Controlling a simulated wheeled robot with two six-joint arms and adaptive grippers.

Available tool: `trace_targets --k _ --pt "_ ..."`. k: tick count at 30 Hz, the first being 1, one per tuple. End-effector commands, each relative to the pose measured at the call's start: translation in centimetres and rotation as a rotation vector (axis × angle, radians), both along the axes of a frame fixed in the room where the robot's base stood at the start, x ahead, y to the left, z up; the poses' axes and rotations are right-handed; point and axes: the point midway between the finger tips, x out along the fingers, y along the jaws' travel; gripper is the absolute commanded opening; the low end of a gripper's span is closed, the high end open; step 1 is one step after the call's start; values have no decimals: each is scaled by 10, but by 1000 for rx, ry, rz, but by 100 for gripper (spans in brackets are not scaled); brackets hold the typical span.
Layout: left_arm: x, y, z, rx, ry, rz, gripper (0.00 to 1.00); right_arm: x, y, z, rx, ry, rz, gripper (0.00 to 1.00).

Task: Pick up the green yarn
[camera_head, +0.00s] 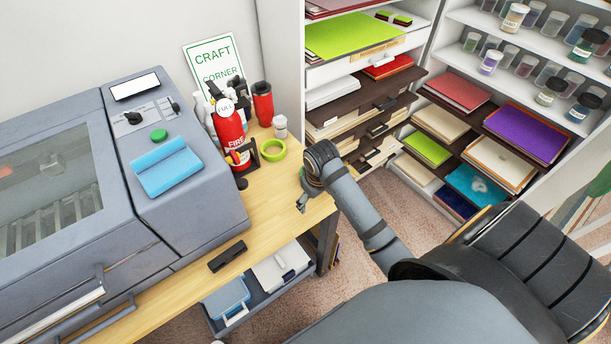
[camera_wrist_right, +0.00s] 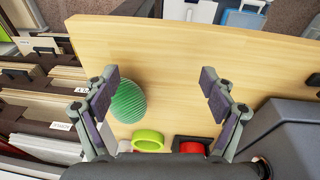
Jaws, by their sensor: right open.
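The green yarn (camera_wrist_right: 128,102) is a ridged green ball on the light wooden table (camera_wrist_right: 180,48), shown in the right wrist view. My right gripper (camera_wrist_right: 160,88) is open above the table. The yarn shows between its two fingers, close beside the left-hand finger in that view; I cannot tell if they touch. In the head view my right gripper (camera_head: 303,203) is over the table's right end, and the yarn is hidden there, apparently behind my gripper and wrist. My left gripper is not in view.
A green tape roll (camera_head: 272,150) and a red fire extinguisher (camera_head: 228,125) stand farther back on the table. A large grey machine (camera_head: 190,200) fills the left. A black object (camera_head: 227,256) lies near the front edge. Paper shelves (camera_head: 375,125) stand beyond the table's right end.

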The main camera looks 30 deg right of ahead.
Motion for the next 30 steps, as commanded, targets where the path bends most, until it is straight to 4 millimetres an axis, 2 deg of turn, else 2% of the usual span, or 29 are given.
trace_targets --k 7,12,16,22,28,30 --pt "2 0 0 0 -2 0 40 50 -20 23 16 61 -13 84" --pt "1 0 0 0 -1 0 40 85 -38 54 43 114 -31 84" --pt "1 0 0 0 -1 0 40 98 -45 70 63 141 -38 84" --pt "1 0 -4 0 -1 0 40 99 -46 67 67 148 -38 84" --pt "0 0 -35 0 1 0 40 99 -46 36 67 147 -38 84" --pt "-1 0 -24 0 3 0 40 99 -45 33 67 151 -38 84"
